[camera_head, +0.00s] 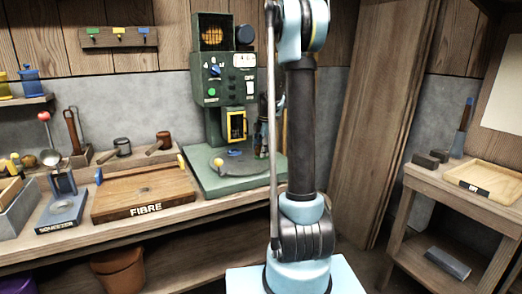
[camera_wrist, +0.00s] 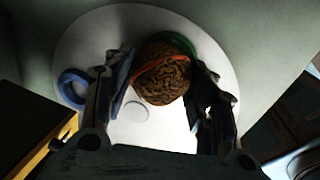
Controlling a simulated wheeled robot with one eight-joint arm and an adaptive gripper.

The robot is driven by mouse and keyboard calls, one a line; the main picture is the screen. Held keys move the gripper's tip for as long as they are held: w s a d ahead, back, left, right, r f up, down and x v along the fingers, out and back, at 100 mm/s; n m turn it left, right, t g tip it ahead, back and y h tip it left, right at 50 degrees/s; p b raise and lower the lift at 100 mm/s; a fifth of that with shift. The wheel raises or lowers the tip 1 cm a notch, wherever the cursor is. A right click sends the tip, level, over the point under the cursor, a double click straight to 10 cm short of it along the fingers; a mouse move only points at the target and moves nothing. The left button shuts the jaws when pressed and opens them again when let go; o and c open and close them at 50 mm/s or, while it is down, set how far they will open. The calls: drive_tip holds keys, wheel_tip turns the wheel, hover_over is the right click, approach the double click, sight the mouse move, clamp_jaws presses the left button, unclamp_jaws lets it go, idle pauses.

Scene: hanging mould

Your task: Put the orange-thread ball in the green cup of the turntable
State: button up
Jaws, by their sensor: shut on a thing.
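The brown ball with an orange thread (camera_wrist: 162,73) is between the two fingers of my gripper (camera_wrist: 164,80) in the wrist view, and the gripper is shut on it. The round pale turntable (camera_wrist: 90,40) lies beyond the ball. The green cup (camera_wrist: 180,38) shows as a green arc behind the ball's upper right edge; the ball hides the rest. I cannot tell whether the ball is above the cup or partly in it. A blue cup (camera_wrist: 70,88) is at the turntable's left. In the head view my gripper (camera_head: 261,140) is beside the green machine, partly behind my arm.
The green machine (camera_head: 212,85) stands close behind the turntable. A wooden FIBRE board (camera_head: 145,190) and a squeezer (camera_head: 62,200) are left of it on the bench. A side table with a wooden tray (camera_head: 485,177) stands at the right.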

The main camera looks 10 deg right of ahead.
idle(0.4)
drive_tip(key=o, duration=1.2)
wheel_tip(320, 180, up, 12)
drive_tip(key=s+d, duration=0.1)
drive_tip(key=s, duration=0.1)
drive_tip(key=s+f+m, duration=0.3)
drive_tip(key=s+m, duration=0.8)
drive_tip(key=s, duration=1.2)
drive_tip(key=s+f+m, duration=0.5)
drive_tip(key=s+f, duration=0.2)
drive_tip(key=s, duration=0.2)
drive_tip(key=s+f+m, duration=0.6)
drive_tip(key=s, duration=0.4)
drive_tip(key=shift+s+a+f+h, duration=0.15)
drive_tip(key=shift+a+f+h, duration=0.1)
drive_tip(key=shift+f+h, duration=0.15)
